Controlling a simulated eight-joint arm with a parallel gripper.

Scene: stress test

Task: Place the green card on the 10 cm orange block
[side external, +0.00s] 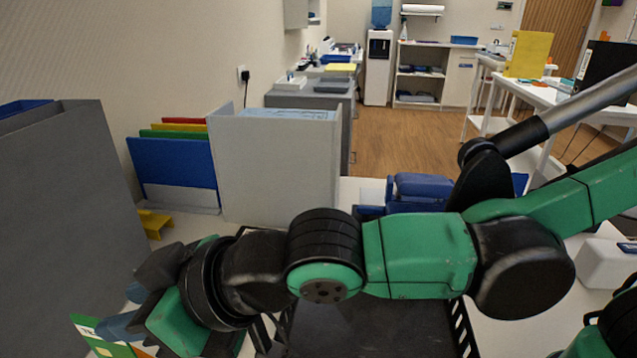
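My gripper (128,309) is at the lower left, pointing left and down. Its blue-grey fingertips are partly cut off from view by my own wrist, so I cannot tell whether they are open or shut. A green card-like piece (108,348) with a white lettered corner is at the bottom edge, right beside the fingertips. I cannot tell whether they touch it. A small orange patch (142,351) shows beside it, mostly hidden; I cannot tell whether it is the orange block. Another green sheet (172,134) stands in a row behind.
Blue (175,163), yellow and red sheets stand by the wall. A grey box (275,165) and a large grey panel (65,200) flank them. A yellow bracket (154,222) lies between. A black crate (370,325) is under my arm. Blue items (420,190) lie behind my arm.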

